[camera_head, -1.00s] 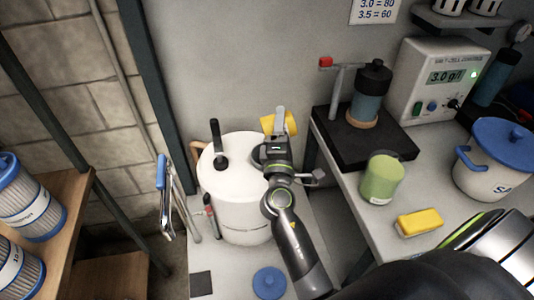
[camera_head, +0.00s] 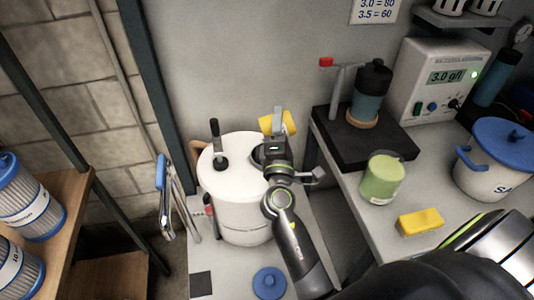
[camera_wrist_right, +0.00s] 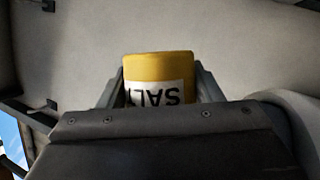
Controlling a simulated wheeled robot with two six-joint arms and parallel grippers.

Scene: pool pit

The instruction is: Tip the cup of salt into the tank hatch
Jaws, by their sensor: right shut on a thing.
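A yellow cup (camera_head: 289,123) is held between the fingers of my right gripper (camera_head: 278,140), above the right side of the white tank (camera_head: 240,222). In the right wrist view the cup (camera_wrist_right: 160,68) sits between both fingers of the gripper (camera_wrist_right: 162,84), with an upside-down "SALT" label. In the head view it lies tilted on its side. The tank's hatch opening is mostly hidden behind my gripper and wrist. No salt is seen falling. My left gripper is not in view.
A black-handled fitting (camera_head: 217,140) stands on the tank's top. A blue lid (camera_head: 269,283) lies in front of the tank. The counter on the right holds a green container (camera_head: 381,178), a yellow sponge (camera_head: 420,221) and a blue-lidded salt tub (camera_head: 492,180).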

